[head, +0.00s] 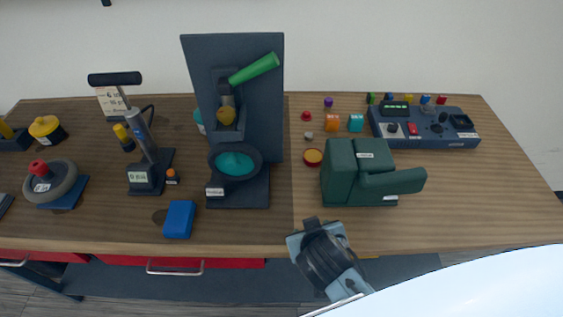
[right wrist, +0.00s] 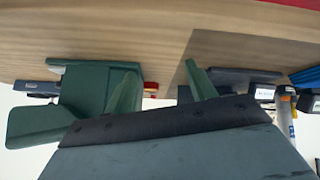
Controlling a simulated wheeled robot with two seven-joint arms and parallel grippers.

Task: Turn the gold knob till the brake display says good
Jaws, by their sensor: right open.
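The gold knob (head: 227,116) sits on a dark upright panel (head: 262,90), under a green lever (head: 254,68) that slants up to the right. A small green-lit display (head: 395,109) is on the control box at the right; its text is too small to read, and I cannot tell whether it is the brake display. My right gripper (head: 311,226) is over the table's front edge, right of and nearer than the panel, well apart from the knob. In the right wrist view its two fingers (right wrist: 163,85) are spread with nothing between them. My left gripper is not in view.
A green block-shaped machine (head: 341,172) stands right of the panel. A teal bowl (head: 236,163) is in front of the knob. A pump (head: 145,135), a wheel (head: 51,181) and a blue block (head: 179,219) are to the left. The table's front right is clear.

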